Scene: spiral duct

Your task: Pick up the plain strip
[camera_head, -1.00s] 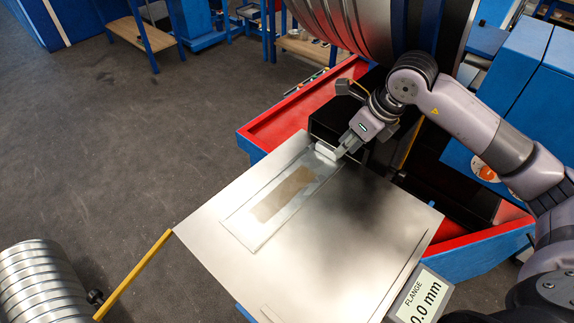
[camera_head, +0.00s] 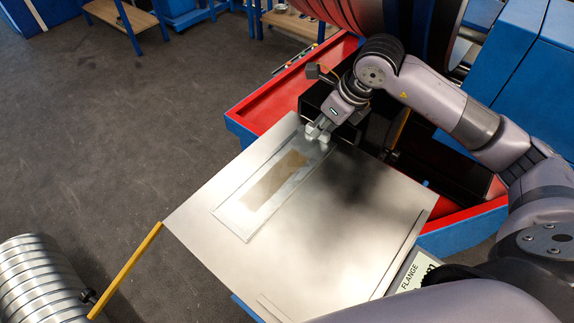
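A flat, pale metal strip (camera_head: 237,218) lies in a shallow outlined bed on the steel table top (camera_head: 345,225). A brownish patch, perhaps a reflection, shows along its middle. I cannot tell whether this is the plain strip or only a tray-like plate. My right gripper (camera_head: 318,134) points down at the strip's far end, near the table's back edge. Its pale fingertips are at or just above the surface and cover that end. I cannot tell whether they have closed on anything. My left gripper is not in view.
A red-topped blue bench (camera_head: 270,100) with a dark machine stands behind the table top. A yellow bar (camera_head: 125,270) sticks out at the left corner. A ribbed metal duct (camera_head: 40,280) lies at lower left. A flange readout (camera_head: 412,270) is partly covered by my arm.

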